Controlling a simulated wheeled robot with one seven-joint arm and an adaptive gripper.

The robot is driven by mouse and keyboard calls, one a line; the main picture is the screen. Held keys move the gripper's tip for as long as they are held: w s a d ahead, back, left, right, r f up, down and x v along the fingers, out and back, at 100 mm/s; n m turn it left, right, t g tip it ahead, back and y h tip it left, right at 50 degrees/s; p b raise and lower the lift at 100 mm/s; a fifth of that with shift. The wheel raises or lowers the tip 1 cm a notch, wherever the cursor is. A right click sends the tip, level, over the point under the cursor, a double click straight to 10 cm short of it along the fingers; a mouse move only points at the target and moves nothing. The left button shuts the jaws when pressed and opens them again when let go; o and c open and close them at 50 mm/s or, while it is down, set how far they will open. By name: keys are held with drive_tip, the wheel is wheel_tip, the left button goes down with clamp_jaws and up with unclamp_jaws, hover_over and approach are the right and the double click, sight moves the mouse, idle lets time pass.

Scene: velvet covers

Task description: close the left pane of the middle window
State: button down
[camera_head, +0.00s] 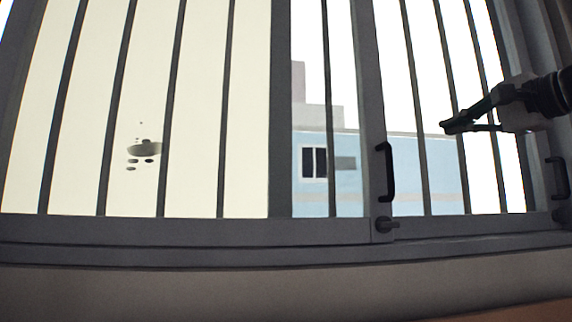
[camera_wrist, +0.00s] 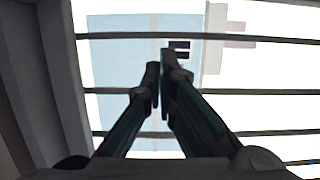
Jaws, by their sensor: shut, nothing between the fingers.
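A dark grey window frame with vertical bars fills the head view. I cannot tell for certain which is the left pane of the middle window. My gripper (camera_head: 456,126) is shut and empty, pointing left in front of the right section, right of and above the first handle. Its closed fingertips show in the wrist view (camera_wrist: 160,70), with bars behind them.
A grey sill (camera_head: 200,285) runs below the frame. A cream surface with a dark spot (camera_head: 145,147) lies behind the left bars. A light blue building (camera_head: 345,180) shows outside. In the wrist view, a dark frame upright (camera_wrist: 60,90) stands at the left.

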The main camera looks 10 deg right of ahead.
sight(313, 131)
drive_tip(key=p+x, duration=0.1)
drive_tip(key=x, duration=0.8)
drive_tip(key=shift+w+d+r+p, duration=0.1)
drive_tip(key=shift+d+r+p, duration=0.05)
drive_tip(key=shift+p, duration=0.2)
drive_tip(key=shift+w+a+p, duration=0.15)
drive_tip(key=shift+a+p, duration=0.1)
drive_tip(key=shift+a, duration=0.8)
drive_tip(key=shift+w+a+p, duration=0.2)
drive_tip(key=shift+a, duration=0.9)
drive_tip(key=a, duration=1.8)
drive_tip(key=shift+a+p, duration=0.25)
drive_tip(key=shift+p, duration=0.1)
drive_tip(key=shift+a, duration=0.55)
